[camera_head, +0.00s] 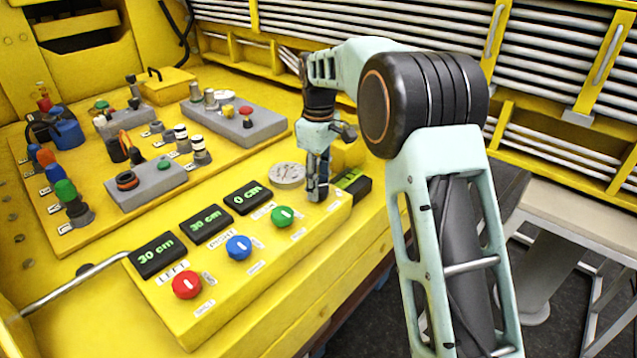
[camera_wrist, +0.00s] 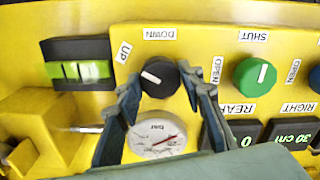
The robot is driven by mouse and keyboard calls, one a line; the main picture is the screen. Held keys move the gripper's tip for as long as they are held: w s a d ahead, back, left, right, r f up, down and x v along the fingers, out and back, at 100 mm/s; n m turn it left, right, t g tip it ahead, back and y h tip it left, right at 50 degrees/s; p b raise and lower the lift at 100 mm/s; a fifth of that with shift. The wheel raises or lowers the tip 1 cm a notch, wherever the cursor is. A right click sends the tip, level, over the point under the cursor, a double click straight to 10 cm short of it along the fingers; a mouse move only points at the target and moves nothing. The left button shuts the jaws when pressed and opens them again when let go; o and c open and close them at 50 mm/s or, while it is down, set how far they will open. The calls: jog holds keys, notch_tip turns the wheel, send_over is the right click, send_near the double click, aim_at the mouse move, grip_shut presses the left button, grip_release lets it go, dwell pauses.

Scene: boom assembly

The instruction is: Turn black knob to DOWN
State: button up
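The black knob (camera_wrist: 166,85) sits on the yellow panel in the wrist view. Its white mark lies toward the upper left, on the side of the UP label (camera_wrist: 124,52). The DOWN label (camera_wrist: 160,34) is above the knob. My gripper (camera_wrist: 163,88) is open, with one finger on each side of the knob. Small gaps seem to show between the fingers and the knob; contact is not clear.
A round gauge (camera_wrist: 157,138) is close beside the knob. Blue (camera_head: 238,247) and red (camera_head: 187,285) knobs and displays lie farther along the panel.

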jog(key=c, duration=0.4)
jog(key=shift+c, duration=0.2)
jog(key=shift+r+m, duration=0.1)
jog(key=shift+m, duration=0.2)
jog(key=m+p, duration=0.2)
jog(key=shift+m, duration=0.4)
jog(key=m+p, duration=0.1)
jog(key=m, duration=0.3)
jog(key=shift+m+p, duration=0.3)
jog(key=shift+p, duration=0.05)
jog(key=shift+m+p, duration=0.45)
jog(key=shift+m, duration=1.45)
jog(key=o, duration=1.2)
jog(key=shift+c, duration=0.2)
